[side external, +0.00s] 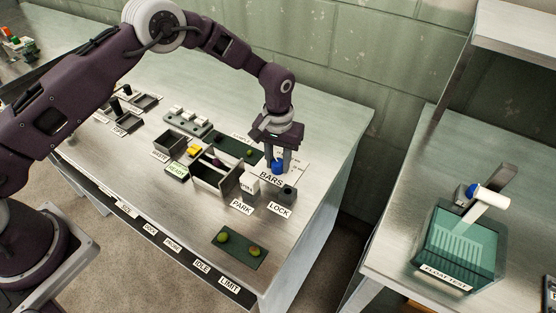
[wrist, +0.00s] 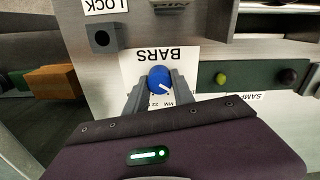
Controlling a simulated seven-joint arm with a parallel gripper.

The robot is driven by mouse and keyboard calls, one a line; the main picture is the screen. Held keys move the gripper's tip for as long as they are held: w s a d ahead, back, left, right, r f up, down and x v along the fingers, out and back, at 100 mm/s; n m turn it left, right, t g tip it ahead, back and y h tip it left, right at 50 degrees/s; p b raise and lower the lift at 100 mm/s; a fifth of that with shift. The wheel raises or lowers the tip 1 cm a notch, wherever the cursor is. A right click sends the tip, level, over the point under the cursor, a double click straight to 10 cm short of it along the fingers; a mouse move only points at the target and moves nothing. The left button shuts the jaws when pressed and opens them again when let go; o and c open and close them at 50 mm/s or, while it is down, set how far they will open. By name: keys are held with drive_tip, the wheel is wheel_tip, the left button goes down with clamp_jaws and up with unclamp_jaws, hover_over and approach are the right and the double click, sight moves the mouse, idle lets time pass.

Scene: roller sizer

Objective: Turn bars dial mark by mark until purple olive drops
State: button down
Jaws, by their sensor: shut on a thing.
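The blue bars dial (side external: 278,167) stands on a white card labelled BARS, right of the sizer (side external: 229,184). My gripper (side external: 279,160) points down with its fingers on either side of the dial, shut on it. In the wrist view the dial (wrist: 157,75) sits between the two fingers (wrist: 156,88), and its white pointer line slants to the lower right. The card's scale is mostly covered by my gripper. A small dark purple olive (side external: 215,161) seems to show inside the sizer, but it is too small to be sure.
A green sample strip (side external: 232,146) behind the sizer holds a green olive (wrist: 221,78) and a dark olive (wrist: 288,77). A dark green mat (side external: 240,249) with two olives lies at front. The LOCK block (side external: 287,192) stands close to the dial. A float-test tank (side external: 455,245) is on the right bench.

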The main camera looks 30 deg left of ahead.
sight(279, 161)
drive_tip(key=m, duration=0.6)
drive_tip(key=shift+d+m, duration=0.1)
drive_tip(key=shift+m, duration=0.2)
idle(0.4)
drive_tip(key=c, duration=1.1)
unclamp_jaws()
drive_tip(key=shift+o, duration=0.2)
drive_tip(key=shift+r, duration=0.1)
wheel_tip(279, 161, up, 7)
